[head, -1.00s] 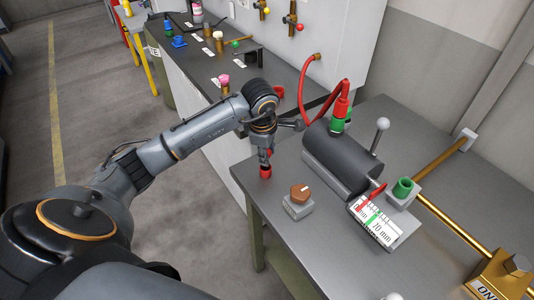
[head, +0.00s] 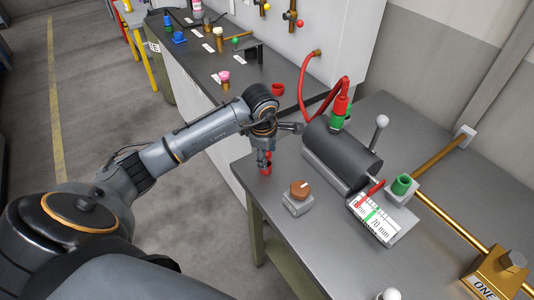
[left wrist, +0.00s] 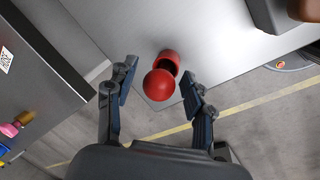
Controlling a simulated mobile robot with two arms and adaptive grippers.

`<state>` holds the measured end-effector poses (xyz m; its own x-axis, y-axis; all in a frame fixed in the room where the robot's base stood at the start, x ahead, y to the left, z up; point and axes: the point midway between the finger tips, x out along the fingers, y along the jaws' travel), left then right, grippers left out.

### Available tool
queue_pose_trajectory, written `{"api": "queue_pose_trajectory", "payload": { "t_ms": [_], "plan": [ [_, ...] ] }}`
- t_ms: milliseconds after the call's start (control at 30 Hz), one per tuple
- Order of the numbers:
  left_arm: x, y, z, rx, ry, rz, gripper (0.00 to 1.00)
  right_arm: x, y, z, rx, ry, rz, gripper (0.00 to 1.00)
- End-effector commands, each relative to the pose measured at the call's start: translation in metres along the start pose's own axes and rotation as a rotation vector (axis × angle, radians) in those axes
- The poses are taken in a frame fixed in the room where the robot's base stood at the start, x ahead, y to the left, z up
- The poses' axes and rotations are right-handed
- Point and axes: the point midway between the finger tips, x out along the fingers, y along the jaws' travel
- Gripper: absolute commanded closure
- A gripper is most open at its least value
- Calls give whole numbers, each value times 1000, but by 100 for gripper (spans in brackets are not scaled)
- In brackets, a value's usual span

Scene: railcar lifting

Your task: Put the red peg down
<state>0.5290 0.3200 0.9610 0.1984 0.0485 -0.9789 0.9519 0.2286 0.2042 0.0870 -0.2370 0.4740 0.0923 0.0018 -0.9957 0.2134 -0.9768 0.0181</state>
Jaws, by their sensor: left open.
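The red peg (head: 266,170) is at the near left corner of the grey workbench, mostly behind my left gripper (head: 265,160). In the left wrist view the peg shows a round red ball head (left wrist: 159,85), with a red cylindrical part (left wrist: 171,60) beyond it. My left gripper (left wrist: 158,91) is open, with one finger on each side of the ball and visible gaps between. Whether the cylindrical part is the peg's own body or a separate socket, I cannot tell. My right gripper is in neither view.
A grey block with a brown knob (head: 300,189) stands right of the peg. A red cup (head: 277,89) is on the far bench. The bench edge is close by the peg.

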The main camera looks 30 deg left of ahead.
Motion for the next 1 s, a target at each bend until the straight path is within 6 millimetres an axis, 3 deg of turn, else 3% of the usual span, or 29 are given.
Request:
{"api": "queue_pose_trajectory", "payload": {
  "t_ms": [167, 600, 800, 1000],
  "plan": [
    [-21, 2, 0, 1, -1, 6, 48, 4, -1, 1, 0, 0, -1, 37],
    [-108, 2, 0, -1, -1, 4, 48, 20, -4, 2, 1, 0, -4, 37],
    [-121, 1, 0, 0, 0, 1, 48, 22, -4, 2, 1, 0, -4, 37],
    [-122, 0, 0, 0, 0, -1, 48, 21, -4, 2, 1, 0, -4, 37]
  ]
}}
